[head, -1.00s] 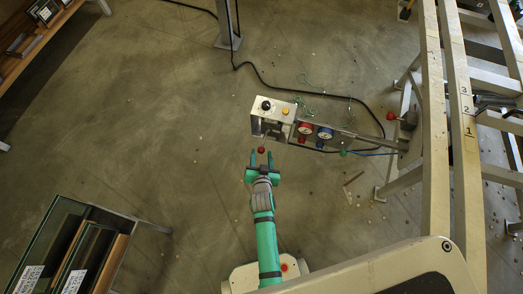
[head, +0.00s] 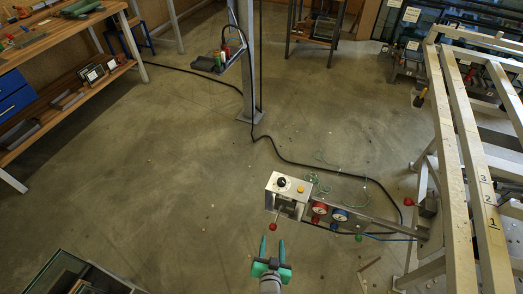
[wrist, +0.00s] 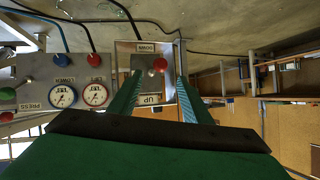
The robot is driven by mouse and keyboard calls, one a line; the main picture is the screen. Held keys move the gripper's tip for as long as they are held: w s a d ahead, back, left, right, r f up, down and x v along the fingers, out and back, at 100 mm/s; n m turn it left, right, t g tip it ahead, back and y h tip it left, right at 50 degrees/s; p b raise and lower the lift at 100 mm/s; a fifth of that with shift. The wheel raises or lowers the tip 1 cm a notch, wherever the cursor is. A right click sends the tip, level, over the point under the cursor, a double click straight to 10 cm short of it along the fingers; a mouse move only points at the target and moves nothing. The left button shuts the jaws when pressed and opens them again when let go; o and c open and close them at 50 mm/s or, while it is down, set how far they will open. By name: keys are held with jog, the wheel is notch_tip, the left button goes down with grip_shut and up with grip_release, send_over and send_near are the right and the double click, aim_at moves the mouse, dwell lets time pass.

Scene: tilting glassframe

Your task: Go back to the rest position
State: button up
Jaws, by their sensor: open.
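My gripper (head: 272,243) is open and empty at the bottom centre of the head view. Its two green fingers point at a lever with a red knob (head: 273,226) under the control box (head: 288,190). In the wrist view the red knob (wrist: 160,64) shows between the fingertips, in front of a metal plate marked UP and DOWN (wrist: 144,80). The fingers stand either side of the knob in that picture; whether they reach it in depth I cannot tell. Most of my arm is below the head view.
Two gauges (head: 331,211) sit beside the control box on a metal bar joined to the pale frame (head: 458,170) at right. A black cable (head: 300,163) crosses the floor. A workbench (head: 60,40) stands at upper left, a post (head: 247,75) behind. Left-centre floor is clear.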

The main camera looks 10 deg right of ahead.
jog(key=shift+s, duration=0.1)
jog(key=s+a+r+n+t+y, duration=0.1)
jog(key=s+a+r, duration=0.4)
jog(key=s+r, duration=0.6)
jog(key=s+a+r+n+t+y, duration=0.2)
jog(key=s+a+r+n, duration=0.2)
jog(key=s+r, duration=0.7)
jog(key=shift+s+a+r+t, duration=0.3)
jog(key=shift+s+a, duration=0.25)
jog(key=shift+s, duration=0.1)
jog(key=shift+w, duration=0.1)
jog(key=c, duration=0.3)
jog(key=shift+a, duration=0.1)
